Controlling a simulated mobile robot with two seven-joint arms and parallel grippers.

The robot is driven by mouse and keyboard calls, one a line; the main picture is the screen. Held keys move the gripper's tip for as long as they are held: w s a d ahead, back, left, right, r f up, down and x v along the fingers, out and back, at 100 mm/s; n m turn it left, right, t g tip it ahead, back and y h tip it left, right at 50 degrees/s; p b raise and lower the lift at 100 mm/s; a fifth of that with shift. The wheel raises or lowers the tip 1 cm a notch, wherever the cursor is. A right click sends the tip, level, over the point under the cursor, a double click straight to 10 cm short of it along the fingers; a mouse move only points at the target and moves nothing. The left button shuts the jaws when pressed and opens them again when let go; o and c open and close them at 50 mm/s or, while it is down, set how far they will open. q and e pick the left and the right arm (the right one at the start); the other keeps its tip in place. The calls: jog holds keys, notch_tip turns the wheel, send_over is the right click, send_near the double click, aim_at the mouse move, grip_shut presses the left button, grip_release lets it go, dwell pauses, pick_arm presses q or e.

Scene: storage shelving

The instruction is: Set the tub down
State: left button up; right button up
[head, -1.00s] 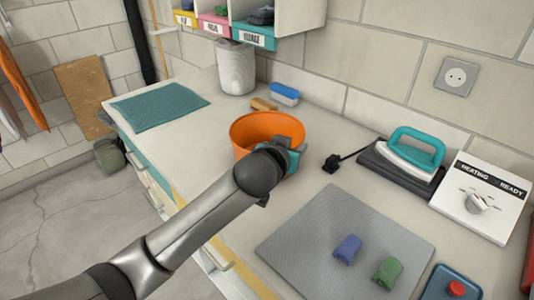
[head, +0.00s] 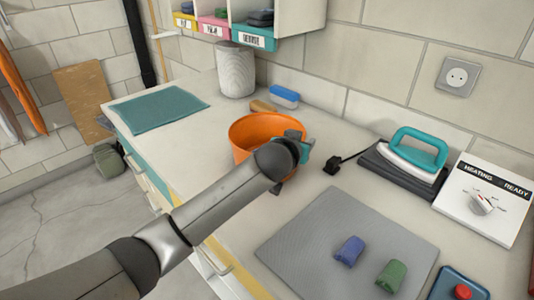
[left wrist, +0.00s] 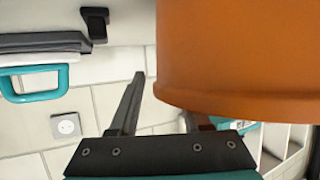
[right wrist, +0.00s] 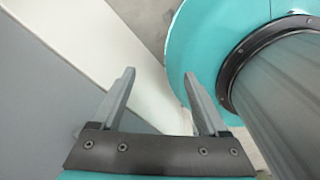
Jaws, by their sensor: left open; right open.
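The orange tub (head: 252,133) appears upright on the pale counter, between the teal mat and the grey mat. My arm hides part of its front and base. My left gripper (head: 304,147) is at the tub's right side, near the rim. In the left wrist view the tub (left wrist: 235,45) fills the upper right. There the left gripper (left wrist: 165,103) is open, with one finger clear beside the tub and the other partly hidden behind its rim. My right gripper (right wrist: 160,95) is open and empty in the right wrist view, away from the tub.
A teal mat (head: 158,108) lies left and a grey mat (head: 325,230) with blue and green rolled pieces lies right. A ribbed bin (head: 236,72), a brush (head: 284,97) and labelled cubbies stand behind. An iron (head: 412,160) and control box (head: 484,200) are at right.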

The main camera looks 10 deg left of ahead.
pick_arm(q)
grip_shut()
dwell(1.4)
